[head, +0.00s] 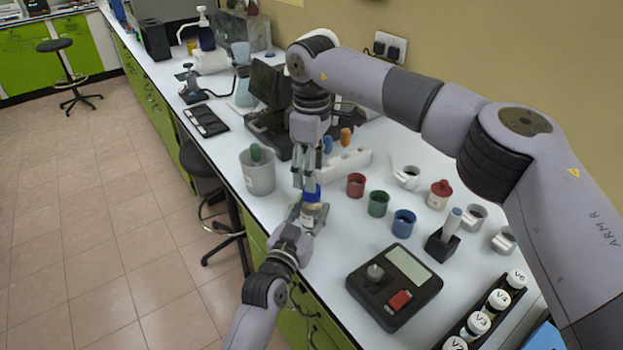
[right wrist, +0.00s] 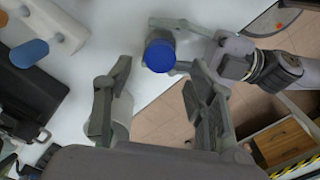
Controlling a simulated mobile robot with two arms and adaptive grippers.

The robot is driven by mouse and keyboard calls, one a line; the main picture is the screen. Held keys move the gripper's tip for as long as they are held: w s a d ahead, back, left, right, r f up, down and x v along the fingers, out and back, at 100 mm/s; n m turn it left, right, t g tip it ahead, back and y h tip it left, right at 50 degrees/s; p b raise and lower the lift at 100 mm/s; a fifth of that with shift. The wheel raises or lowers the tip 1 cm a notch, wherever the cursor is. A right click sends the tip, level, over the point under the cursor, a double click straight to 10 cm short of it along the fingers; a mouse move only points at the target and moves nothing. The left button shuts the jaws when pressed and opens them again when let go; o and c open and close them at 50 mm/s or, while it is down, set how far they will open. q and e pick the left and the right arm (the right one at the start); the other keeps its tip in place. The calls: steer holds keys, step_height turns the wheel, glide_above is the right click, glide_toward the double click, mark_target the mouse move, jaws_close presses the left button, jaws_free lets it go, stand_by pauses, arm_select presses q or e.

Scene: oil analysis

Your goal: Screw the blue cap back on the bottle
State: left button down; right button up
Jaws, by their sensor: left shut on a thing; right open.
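The bottle (head: 313,213) is small and pale, and it carries the blue cap (head: 312,191) on its top; I cannot tell whether the cap is screwed tight. My left gripper (head: 308,217) is shut around the bottle at the table's near edge. My right gripper (head: 307,182) points down just above the cap. In the right wrist view its fingers (right wrist: 155,100) are open, and the blue cap (right wrist: 159,56) shows beyond the fingertips, apart from them. The left gripper also shows there, holding the bottle, which is mostly hidden under the cap.
A grey beaker (head: 259,175) with a green-topped item stands left of the grippers. Red (head: 356,185), green (head: 378,204) and blue (head: 403,222) cups stand to the right. A black scale (head: 394,287) lies at the front, and a white rack (head: 348,161) behind.

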steer(key=shift+r, duration=0.25)
steer(key=shift+c, duration=0.5)
